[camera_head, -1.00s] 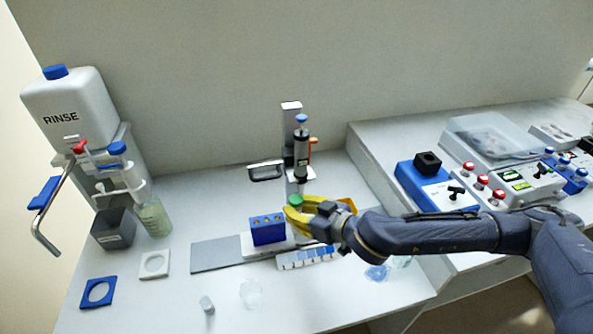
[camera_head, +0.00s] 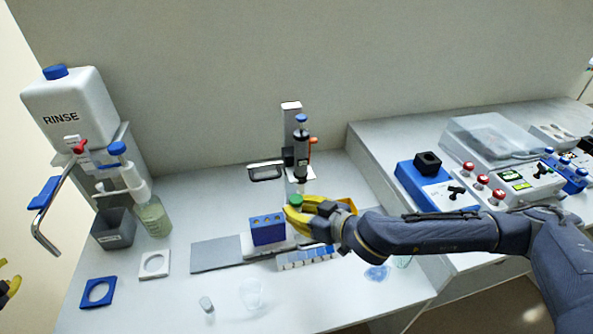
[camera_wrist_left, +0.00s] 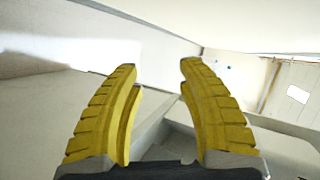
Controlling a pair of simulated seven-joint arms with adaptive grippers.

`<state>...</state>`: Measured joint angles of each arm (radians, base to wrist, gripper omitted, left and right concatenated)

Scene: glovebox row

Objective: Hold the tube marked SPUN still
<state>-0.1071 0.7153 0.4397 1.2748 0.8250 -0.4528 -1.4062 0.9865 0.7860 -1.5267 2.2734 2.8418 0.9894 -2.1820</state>
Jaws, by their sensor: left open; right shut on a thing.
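My right gripper (camera_head: 300,213) is shut on a green-capped tube (camera_head: 295,200), just right of the blue tube rack (camera_head: 267,229). The yellow fingers hide most of the tube, and no SPUN mark can be read. A dispenser on an upright stand (camera_head: 301,155) is just above and behind the tube. My left gripper shows only partly at the left edge of the head view (camera_head: 9,284). In the left wrist view my left gripper (camera_wrist_left: 158,75) is open with nothing between its fingers.
A white strip of compartments (camera_head: 308,258) lies in front of the right gripper. A RINSE jug (camera_head: 75,112), a bottle (camera_head: 153,217) and a dark grey bin (camera_head: 113,229) stand at the left. Clear dishes lie at the front. Control boxes (camera_head: 437,185) fill the right bench.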

